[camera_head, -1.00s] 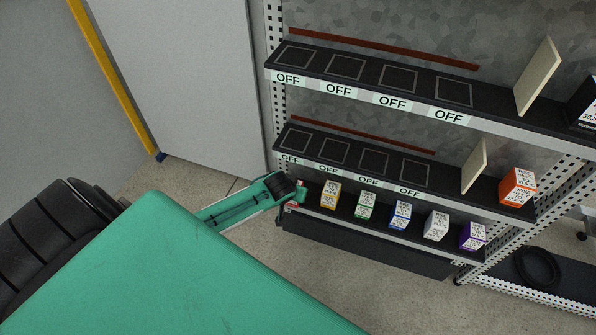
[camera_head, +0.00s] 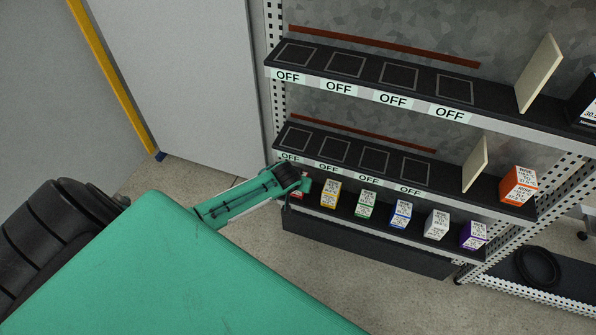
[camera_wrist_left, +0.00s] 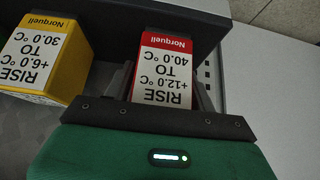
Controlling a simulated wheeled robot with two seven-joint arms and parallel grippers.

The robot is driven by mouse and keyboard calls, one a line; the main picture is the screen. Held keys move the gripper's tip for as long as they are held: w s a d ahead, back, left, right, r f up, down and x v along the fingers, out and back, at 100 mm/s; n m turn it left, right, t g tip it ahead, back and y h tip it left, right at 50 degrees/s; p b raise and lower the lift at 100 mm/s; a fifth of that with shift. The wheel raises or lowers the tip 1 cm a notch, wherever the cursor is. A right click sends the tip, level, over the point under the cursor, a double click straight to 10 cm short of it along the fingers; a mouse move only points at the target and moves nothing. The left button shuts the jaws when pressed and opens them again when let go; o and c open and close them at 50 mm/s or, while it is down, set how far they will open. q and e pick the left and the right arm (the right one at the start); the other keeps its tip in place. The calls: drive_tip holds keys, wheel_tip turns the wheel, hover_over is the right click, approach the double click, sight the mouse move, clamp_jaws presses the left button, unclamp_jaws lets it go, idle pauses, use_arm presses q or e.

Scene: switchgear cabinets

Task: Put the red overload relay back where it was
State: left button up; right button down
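The red overload relay (camera_head: 304,188) is at the left end of the lower shelf row in the head view, partly hidden by my left gripper (camera_head: 303,182). In the left wrist view the relay (camera_wrist_left: 166,72) shows its label upside down, reading +12.0 °C and 40.0 °C. Dark fingers of my left gripper (camera_wrist_left: 166,92) lie close against both its sides, so the gripper appears shut on it. Whether the relay's base touches the shelf is hidden. My right gripper is not in view.
A yellow relay (camera_head: 330,194) stands beside it, also in the wrist view (camera_wrist_left: 42,58). Green (camera_head: 366,204), blue (camera_head: 400,214), white (camera_head: 436,224) and purple (camera_head: 473,235) relays continue right. A shelf with OFF labels (camera_head: 372,160) overhangs the row. An orange box (camera_head: 518,186) stands on it.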

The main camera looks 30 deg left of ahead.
use_arm(q)
drive_tip(key=shift+o, duration=0.9)
drive_tip(key=shift+r, duration=0.2)
drive_tip(key=p+v, duration=0.2)
drive_tip(key=v, duration=0.9)
drive_tip(key=s+d+f+m+g, duration=0.1)
drive_tip(key=s+d+f, duration=0.3)
drive_tip(key=s+f, duration=0.4)
drive_tip(key=s+d+f+m+g+h, duration=0.1)
drive_tip(key=s+d+f, duration=0.3)
drive_tip(key=s+f, duration=0.4)
drive_tip(key=s+d+f+m+g+h, duration=0.1)
drive_tip(key=s+d+f+m+g, duration=0.1)
drive_tip(key=s+d+f, duration=0.3)
drive_tip(key=s+f+m, duration=0.1)
drive_tip(key=s+f, duration=0.2)
drive_tip(key=s, duration=0.3)
drive_tip(key=shift+f, duration=0.35)
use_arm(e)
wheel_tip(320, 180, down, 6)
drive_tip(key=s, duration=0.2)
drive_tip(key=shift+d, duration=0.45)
use_arm(q)
drive_tip(key=shift+s, duration=0.1)
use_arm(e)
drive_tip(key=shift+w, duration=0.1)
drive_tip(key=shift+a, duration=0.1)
